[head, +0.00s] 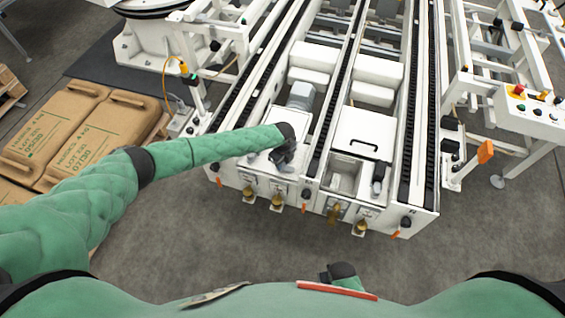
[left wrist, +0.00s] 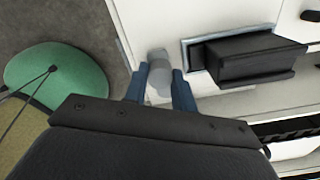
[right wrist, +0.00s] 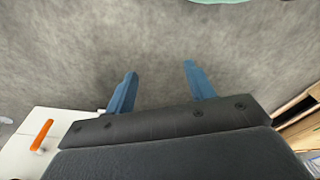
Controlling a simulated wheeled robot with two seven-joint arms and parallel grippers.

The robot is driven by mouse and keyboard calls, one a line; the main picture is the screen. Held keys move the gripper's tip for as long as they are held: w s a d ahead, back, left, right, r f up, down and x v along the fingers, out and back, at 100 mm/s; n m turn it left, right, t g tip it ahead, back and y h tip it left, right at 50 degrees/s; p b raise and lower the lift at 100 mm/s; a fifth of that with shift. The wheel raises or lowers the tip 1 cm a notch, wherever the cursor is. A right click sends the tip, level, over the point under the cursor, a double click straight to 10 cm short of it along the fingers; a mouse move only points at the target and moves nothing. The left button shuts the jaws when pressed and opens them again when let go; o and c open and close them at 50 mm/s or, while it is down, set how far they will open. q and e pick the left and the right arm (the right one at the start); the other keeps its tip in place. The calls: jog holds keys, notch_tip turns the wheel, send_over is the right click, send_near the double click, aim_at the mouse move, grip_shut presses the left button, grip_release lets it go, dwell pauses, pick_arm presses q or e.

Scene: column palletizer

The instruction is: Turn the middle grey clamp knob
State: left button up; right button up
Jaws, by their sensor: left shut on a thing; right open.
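The grey clamp knob (left wrist: 159,76) is a short grey cylinder on the white machine, seen in the left wrist view. My left gripper (left wrist: 160,88) is shut on it, with one blue finger on each side. In the head view my left gripper (head: 282,158) reaches down onto the left white unit of the conveyor, and the arm and hand hide the knob there. Another grey knob (head: 377,186) shows on the right unit. My right gripper (right wrist: 157,85) is open and empty, with floor beyond its fingers.
A black box-shaped part (left wrist: 245,58) sits right beside the left fingers. Brass fittings (head: 277,201) and orange tabs line the machine's front. Brown sacks (head: 72,130) lie on pallets at left. A control panel (head: 535,112) stands at right. Grey floor in front is clear.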

pick_arm(q)
jog(key=shift+n, duration=1)
jog(key=n+p, duration=0.1)
jog(key=n, duration=0.1)
jog(key=shift+n, duration=0.3)
jog(key=shift+d+r+n+p, duration=0.1)
jog(key=shift+n+p, duration=0.25)
jog(key=shift+n, duration=0.65)
jog(key=n+p, duration=0.1)
jog(key=n, duration=0.1)
jog(key=shift+n, duration=0.3)
jog(key=n+p, duration=0.2)
jog(key=n, duration=0.3)
jog(key=shift+n+p, duration=0.85)
jog(key=shift+n, duration=0.95)
jog(key=shift+w, duration=0.1)
pick_arm(e)
jog(key=s+d+f, duration=0.2)
jog(key=f, duration=0.4)
jog(key=s+d+f+t, duration=0.1)
jog(key=s+d+f, duration=0.1)
jog(key=f, duration=0.5)
jog(key=shift+s+d, duration=0.3)
jog(key=shift+d, duration=0.15)
jog(key=shift+d+f, duration=0.1)
jog(key=shift+d, duration=0.05)
